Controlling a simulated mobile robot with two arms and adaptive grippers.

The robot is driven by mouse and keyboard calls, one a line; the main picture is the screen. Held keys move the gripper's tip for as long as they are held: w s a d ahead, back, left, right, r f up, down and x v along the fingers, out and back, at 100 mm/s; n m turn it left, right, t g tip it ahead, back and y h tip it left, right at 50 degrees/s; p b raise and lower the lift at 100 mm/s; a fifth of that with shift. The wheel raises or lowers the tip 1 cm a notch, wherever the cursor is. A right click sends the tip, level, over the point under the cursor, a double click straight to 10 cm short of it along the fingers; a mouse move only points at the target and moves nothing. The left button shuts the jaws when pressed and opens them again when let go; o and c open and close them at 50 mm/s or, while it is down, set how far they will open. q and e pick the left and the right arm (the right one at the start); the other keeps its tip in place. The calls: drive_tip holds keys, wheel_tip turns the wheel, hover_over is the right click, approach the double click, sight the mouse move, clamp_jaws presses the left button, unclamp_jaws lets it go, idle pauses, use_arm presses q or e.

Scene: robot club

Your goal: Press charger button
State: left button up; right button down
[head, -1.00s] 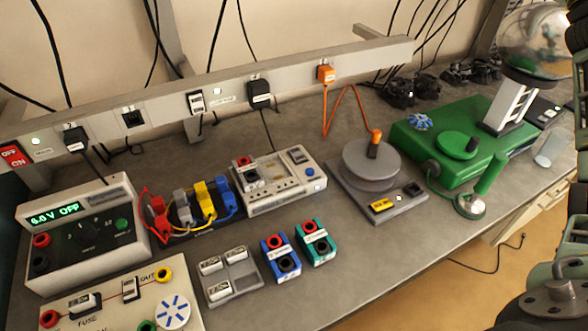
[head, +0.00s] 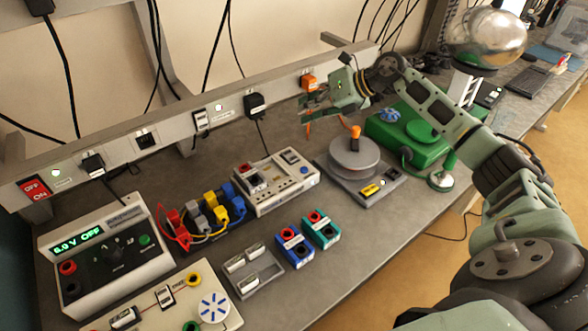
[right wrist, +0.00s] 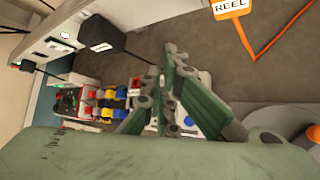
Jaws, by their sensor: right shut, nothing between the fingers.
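The charger looks to be the pale grey box (head: 283,192) on the bench, with a slot area, a dark switch and a round blue button (head: 304,170) near its right end. I see no readable label on it. My right gripper (head: 305,107) is shut and empty. It is raised above and behind the charger, near the wall rail, apart from the button. In the right wrist view its fingers (right wrist: 170,62) come together, and part of the charger with a blue button (right wrist: 189,121) shows behind them, partly hidden. My left gripper is not in view.
The rail (head: 100,165) carries a black plug (head: 255,104) and an orange plug (head: 308,82) close to my right gripper. A cable reel (head: 354,160) stands right of the charger, coloured plugs (head: 208,212) left. Blue and teal blocks (head: 320,229) sit in front.

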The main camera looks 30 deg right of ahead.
wheel_tip(320, 180, down, 4)
drive_tip(key=s+a+r+n+g, duration=0.1)
drive_tip(key=s+a+g, duration=0.1)
drive_tip(key=b, duration=0.5)
hover_over(305, 166)
drive_tip(key=f, duration=0.8)
drive_tip(key=shift+w+d+f, duration=0.35)
drive_tip(key=shift+d+f, duration=0.05)
drive_tip(key=shift+f, duration=0.3)
drive_tip(key=shift+w+a+f, duration=0.1)
drive_tip(key=shift+a, duration=0.25)
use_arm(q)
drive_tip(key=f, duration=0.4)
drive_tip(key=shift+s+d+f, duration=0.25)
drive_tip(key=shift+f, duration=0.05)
